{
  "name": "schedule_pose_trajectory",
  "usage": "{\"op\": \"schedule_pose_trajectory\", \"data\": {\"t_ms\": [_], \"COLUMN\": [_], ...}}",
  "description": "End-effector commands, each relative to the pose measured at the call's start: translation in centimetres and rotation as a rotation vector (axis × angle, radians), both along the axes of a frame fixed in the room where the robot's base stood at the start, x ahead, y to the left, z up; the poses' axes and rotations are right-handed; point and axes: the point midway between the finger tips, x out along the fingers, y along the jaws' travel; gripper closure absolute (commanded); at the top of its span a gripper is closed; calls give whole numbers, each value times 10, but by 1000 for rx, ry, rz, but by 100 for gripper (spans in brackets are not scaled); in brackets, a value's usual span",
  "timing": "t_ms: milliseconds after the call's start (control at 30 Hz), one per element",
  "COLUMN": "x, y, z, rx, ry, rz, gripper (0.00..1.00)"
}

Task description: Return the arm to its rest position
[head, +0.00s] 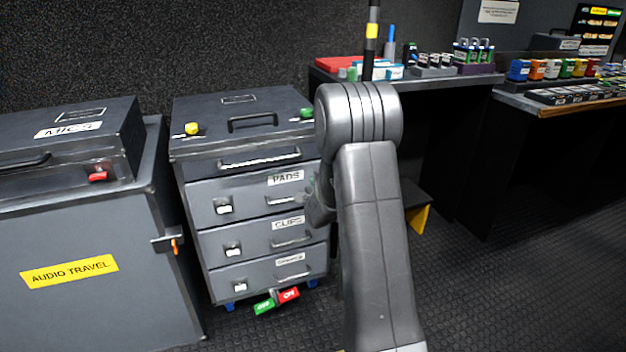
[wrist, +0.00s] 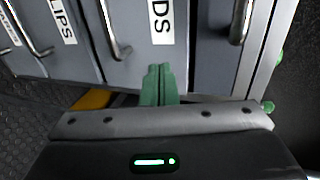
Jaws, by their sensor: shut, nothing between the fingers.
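My arm rises through the middle of the head view and bends at a grey joint in front of the right side of the drawer cabinet (head: 255,205). My gripper itself is mostly hidden behind the arm there. In the wrist view my gripper (wrist: 159,72) shows green fingers pressed together with nothing between them. They point at the cabinet's drawer fronts, near the PADS drawer (wrist: 180,30). I cannot tell how far the fingertips are from the drawer front.
A grey AUDIO TRAVEL case (head: 100,300) stands at the left. A bench (head: 450,80) with small items runs along the back, with a yellow-edged step (head: 420,218) under it. Green and red tags (head: 277,300) show at the cabinet's foot. Open floor (head: 520,290) lies at the right.

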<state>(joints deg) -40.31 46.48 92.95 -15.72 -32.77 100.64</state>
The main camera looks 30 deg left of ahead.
Motion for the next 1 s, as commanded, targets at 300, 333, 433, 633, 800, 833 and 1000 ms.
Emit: {"op": "schedule_pose_trajectory", "data": {"t_ms": [300,333,433,633,800,833,1000], "x": [-33,-35,-41,-44,-44,-44,-39], "y": [-40,-43,-48,-52,-52,-52,-46], "z": [18,19,21,22,21,21,18], "rx": [-1,-1,0,0,0,0,0], "ry": [1,2,1,0,1,1,1], "rz": [-2,-2,-1,-1,-1,-1,-1], "gripper": [100,100,100,100,100,100,100]}}
